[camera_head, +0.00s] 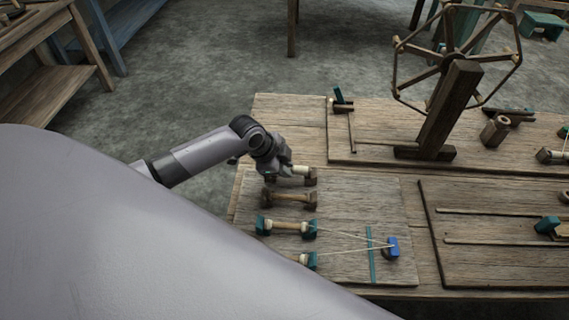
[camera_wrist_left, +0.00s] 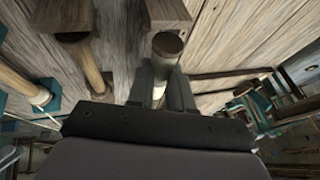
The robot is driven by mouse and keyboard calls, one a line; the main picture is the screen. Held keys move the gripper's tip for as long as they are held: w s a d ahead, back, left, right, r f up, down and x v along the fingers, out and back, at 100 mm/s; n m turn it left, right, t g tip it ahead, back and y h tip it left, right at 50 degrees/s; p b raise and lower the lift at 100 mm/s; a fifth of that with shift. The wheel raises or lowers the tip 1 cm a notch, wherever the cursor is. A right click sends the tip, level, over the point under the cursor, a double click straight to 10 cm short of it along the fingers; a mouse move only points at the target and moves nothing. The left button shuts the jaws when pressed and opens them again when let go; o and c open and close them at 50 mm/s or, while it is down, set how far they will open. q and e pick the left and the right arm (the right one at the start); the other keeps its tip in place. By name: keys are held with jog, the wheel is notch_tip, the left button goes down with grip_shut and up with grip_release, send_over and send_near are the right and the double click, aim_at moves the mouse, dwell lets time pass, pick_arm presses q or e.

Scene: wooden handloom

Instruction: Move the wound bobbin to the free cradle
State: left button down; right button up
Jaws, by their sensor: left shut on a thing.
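My left gripper (camera_head: 286,169) reaches in over the left part of the bench and is shut on the wound bobbin (camera_head: 301,170), whose pale end shows beside the fingers. In the left wrist view the fingers (camera_wrist_left: 162,88) close around it, and its round brown end (camera_wrist_left: 167,45) sticks out past them. A brown block (camera_head: 310,178) stands at the bobbin's right end; I cannot tell whether they touch. Just in front, a bare brown rod (camera_head: 290,199) spans two brown blocks, with no thread visible on it. My right gripper is out of view.
A teal cradle with a threaded bobbin (camera_head: 288,227) stands nearer, and another (camera_head: 311,261) is partly hidden by my arm. Their threads run across a teal bar (camera_head: 371,255) to a blue block (camera_head: 391,247). A tall wooden winding wheel (camera_head: 450,100) stands at the back right.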

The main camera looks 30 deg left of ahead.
pick_arm(q)
jog(key=shift+f, duration=0.65)
jog(key=c, duration=0.9)
grip_release()
jog(key=shift+c, duration=0.2)
jog(key=p+v, duration=0.1)
jog(key=v, duration=0.6)
jog(key=shift+p, duration=0.3)
jog(key=shift+s, duration=0.15)
